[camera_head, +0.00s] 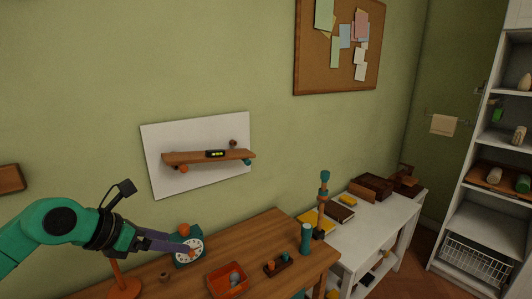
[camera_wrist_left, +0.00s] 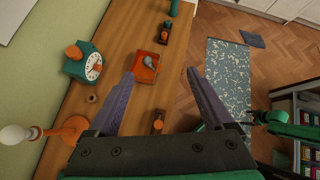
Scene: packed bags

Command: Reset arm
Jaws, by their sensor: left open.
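My left gripper (camera_head: 182,246) comes in from the left in the head view, above the wooden table, beside the teal clock. In the left wrist view my left gripper (camera_wrist_left: 162,74) has its two purple fingers spread wide apart with nothing between them.
The wooden table (camera_head: 262,232) holds a teal clock (camera_head: 187,247), an orange tray (camera_head: 227,280), an orange lamp (camera_wrist_left: 68,128) and a teal cylinder (camera_head: 305,239). A white table (camera_head: 372,228) with boxes adjoins it. A wall shelf (camera_head: 208,157) hangs above. A patterned rug (camera_wrist_left: 228,72) lies on open floor.

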